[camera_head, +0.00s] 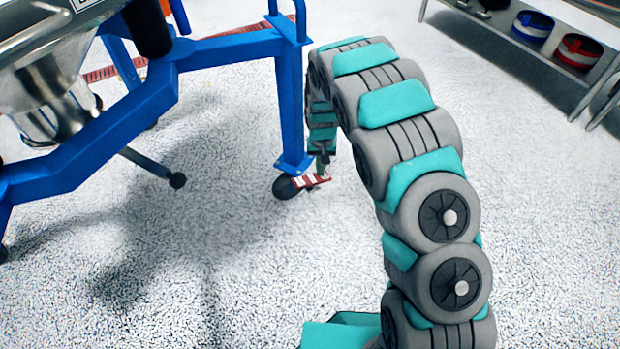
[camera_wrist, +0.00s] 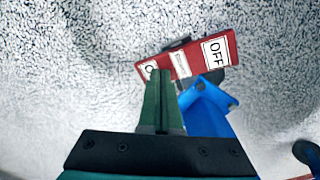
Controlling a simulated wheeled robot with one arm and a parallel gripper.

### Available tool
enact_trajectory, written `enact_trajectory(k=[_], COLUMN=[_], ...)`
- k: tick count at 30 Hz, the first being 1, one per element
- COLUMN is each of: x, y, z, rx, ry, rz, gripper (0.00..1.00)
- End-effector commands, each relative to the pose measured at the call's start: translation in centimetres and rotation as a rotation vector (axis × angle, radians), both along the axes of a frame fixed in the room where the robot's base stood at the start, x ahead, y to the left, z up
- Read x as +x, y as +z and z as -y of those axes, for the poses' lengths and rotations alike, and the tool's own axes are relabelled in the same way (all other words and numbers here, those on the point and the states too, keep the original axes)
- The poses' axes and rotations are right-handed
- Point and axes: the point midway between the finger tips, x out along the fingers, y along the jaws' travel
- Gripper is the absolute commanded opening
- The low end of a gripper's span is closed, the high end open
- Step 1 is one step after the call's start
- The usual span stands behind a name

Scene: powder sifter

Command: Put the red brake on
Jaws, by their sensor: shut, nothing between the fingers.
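The red brake (camera_head: 312,181) is a small red and white pedal on the caster wheel (camera_head: 286,187) below the blue frame leg (camera_head: 291,110). In the wrist view the red brake (camera_wrist: 184,67) shows a white OFF label (camera_wrist: 216,53) at its right end. A second label (camera_wrist: 149,69), partly hidden, shows an "O" at its left end. My gripper (camera_wrist: 162,73) is shut and empty. Its green fingertips overlap the brake's lower edge, near the left label. In the head view my gripper (camera_head: 321,168) is just above the brake. I cannot tell whether they touch.
The blue frame (camera_head: 120,130) carries a metal sifter (camera_head: 50,85) at the left. A rod with a black knob (camera_head: 177,180) sticks out below it. A grey shelf (camera_head: 490,28) with blue and red containers stands at the upper right. The speckled floor around the caster is clear.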

Motion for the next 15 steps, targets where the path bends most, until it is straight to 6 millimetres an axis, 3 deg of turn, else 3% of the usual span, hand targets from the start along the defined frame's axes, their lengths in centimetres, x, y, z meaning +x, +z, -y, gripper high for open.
enact_trajectory(k=[15], x=[0.1], y=[3.3], z=[0.0], rx=[0.0], ry=[0.0], rz=[0.002], gripper=[0.0])
